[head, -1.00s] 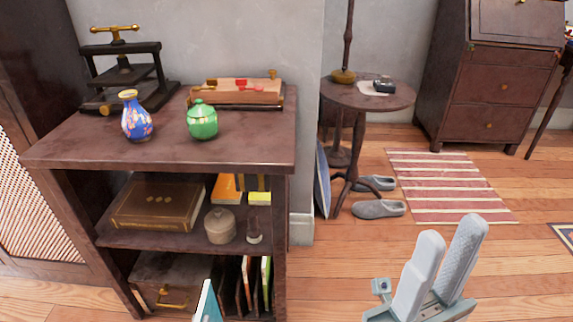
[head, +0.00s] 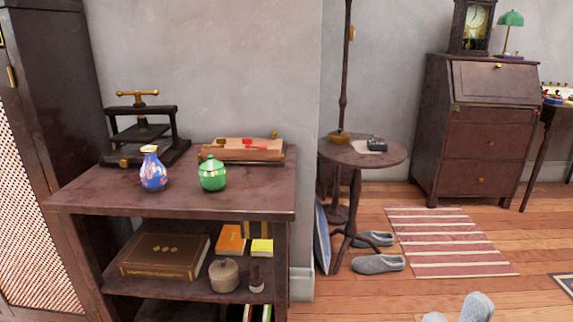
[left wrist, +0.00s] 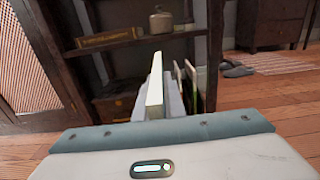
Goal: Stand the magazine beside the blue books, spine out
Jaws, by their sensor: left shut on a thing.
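The magazine (left wrist: 155,93) shows in the left wrist view as a thin, pale, upright edge. My left gripper (left wrist: 158,106) is shut on it, with grey fingers at its sides, in front of the bookcase's lower shelf. Neither shows in the head view. Upright books (left wrist: 190,82) stand on the lower shelf just right of the magazine; their tops (head: 266,312) barely show in the head view. I cannot make out which are the blue books.
The bookcase (head: 200,205) has a middle shelf with a large brown book (head: 163,255), a round pot (head: 223,275) and small books. A blue vase (head: 153,170) and green jar (head: 212,174) stand on top. Its right side post (left wrist: 215,55) borders the lower shelf.

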